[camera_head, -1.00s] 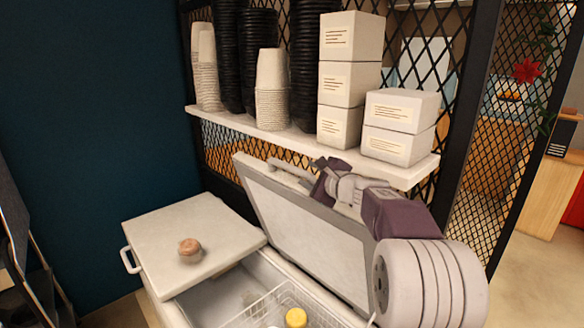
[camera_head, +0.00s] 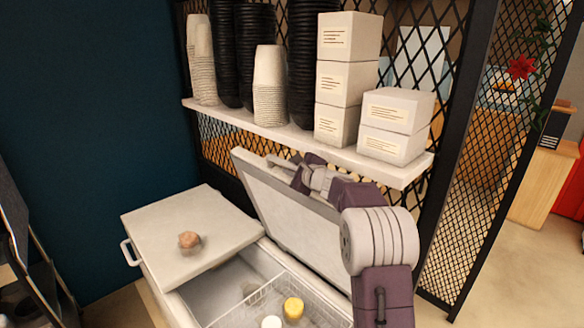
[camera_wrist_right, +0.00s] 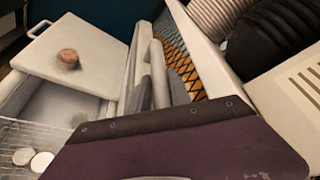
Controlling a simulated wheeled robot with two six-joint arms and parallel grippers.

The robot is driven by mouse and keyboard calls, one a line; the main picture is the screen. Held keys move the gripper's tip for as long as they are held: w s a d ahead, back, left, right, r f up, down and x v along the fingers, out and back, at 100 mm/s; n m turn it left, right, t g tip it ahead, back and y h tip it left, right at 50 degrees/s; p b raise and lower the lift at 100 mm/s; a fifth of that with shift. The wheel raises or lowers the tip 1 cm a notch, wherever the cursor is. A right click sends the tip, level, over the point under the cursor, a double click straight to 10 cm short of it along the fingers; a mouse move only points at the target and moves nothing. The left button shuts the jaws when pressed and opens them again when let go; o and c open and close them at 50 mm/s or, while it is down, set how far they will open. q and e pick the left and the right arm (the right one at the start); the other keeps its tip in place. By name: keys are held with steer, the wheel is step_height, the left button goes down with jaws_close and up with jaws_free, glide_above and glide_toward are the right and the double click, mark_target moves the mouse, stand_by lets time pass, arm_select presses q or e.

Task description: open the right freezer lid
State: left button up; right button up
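The right freezer lid (camera_head: 285,215) is raised and leans back steeply towards the shelf, with its pale underside facing the open compartment. My right gripper (camera_head: 285,165) is at the lid's upper edge, by its handle. In the right wrist view the two grey fingers (camera_wrist_right: 160,92) stand on either side of a pale bar, which looks like the handle. Whether they press on it I cannot tell. The right lid (camera_wrist_right: 205,40) also shows there. My left gripper is in neither view.
The closed left lid (camera_head: 165,225) has a round brownish thing (camera_head: 190,242) on it. A wire basket (camera_head: 245,300) in the open compartment holds a yellow-topped tub (camera_head: 293,308). The shelf (camera_head: 290,135) with cups and boxes is close behind the raised lid.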

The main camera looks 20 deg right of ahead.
jaws_close()
steer(key=shift+d+f, duration=0.1)
steer(key=shift+f, duration=0.2)
stand_by(0.9)
